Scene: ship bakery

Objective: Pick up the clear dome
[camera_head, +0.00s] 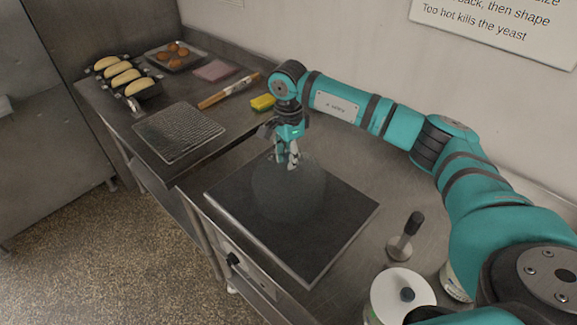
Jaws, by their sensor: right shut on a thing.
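The clear dome (287,195) is a see-through, greyish round cover over the dark square board (329,229) on the counter. My right gripper (288,163) reaches down from above and is shut on the top of the dome. I cannot tell whether the dome's lower rim touches the board or is a little above it. Nothing can be made out inside the dome. My left gripper is not in view.
A handled tool (405,237) and white-lidded container (402,295) stand at right.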

